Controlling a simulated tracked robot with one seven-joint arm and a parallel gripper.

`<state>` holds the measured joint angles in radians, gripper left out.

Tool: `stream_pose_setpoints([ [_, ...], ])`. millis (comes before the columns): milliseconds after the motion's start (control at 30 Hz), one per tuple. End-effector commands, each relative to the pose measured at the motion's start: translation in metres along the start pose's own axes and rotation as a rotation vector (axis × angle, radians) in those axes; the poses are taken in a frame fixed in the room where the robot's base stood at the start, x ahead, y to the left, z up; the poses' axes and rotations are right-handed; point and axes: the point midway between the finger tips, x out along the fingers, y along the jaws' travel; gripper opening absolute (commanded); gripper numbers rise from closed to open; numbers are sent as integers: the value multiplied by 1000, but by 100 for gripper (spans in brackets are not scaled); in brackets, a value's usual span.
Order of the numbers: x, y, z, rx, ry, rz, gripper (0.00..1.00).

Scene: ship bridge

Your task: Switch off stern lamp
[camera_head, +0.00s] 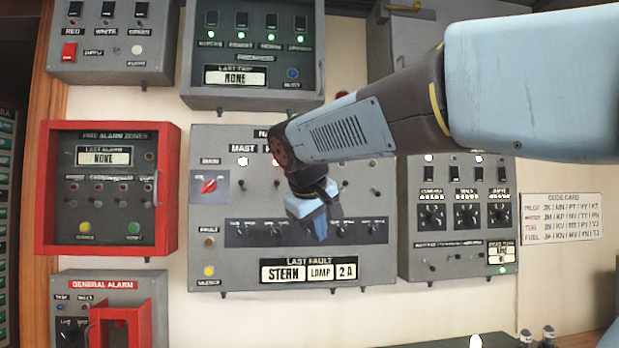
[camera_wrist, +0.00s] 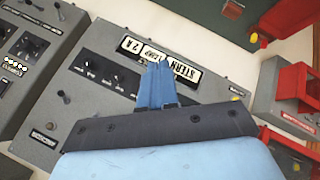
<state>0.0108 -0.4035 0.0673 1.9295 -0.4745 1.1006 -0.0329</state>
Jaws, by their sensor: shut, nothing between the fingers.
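The grey lamp panel (camera_head: 225,265) is on the wall in the middle of the head view, with a row of lamps and toggle switches. The "MAST" label and a lit lamp (camera_head: 243,161) show at its upper left; my arm covers the middle of this row, and I cannot pick out a stern switch. A "LAST FAULT" plate (camera_head: 311,271) reading "STERN LAMP 2A" is along the bottom; it also shows in the wrist view (camera_wrist: 182,70). My gripper (camera_head: 319,233) is shut and empty in front of the lower panel. In the wrist view its fingertips (camera_wrist: 160,66) overlap the plate; contact cannot be told.
A red rotary main switch (camera_head: 208,186) is at the panel's left, with a row of small knobs (camera_head: 260,231) below. The red-framed fire alarm box (camera_head: 108,240) is left; a grey panel with dials (camera_head: 467,241) is right. A code card (camera_head: 561,218) hangs farther right.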

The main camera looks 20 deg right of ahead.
Motion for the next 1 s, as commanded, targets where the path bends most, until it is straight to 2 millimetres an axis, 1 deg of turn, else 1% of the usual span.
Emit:
stream_pose_setpoints([
  [33,-4,16,-26,-21,1,47,0],
  [200,-24,68,-101,-73,5,218,0],
  [300,-34,93,-137,-87,4,309,0],
  [400,-42,114,-164,-90,2,380,0],
  [500,-48,128,-182,-89,0,431,0],
  [600,-52,135,-191,-87,-1,459,0],
  [700,-53,139,-195,-87,-2,472,0],
  [1000,-53,139,-194,-87,-2,472,0],
])
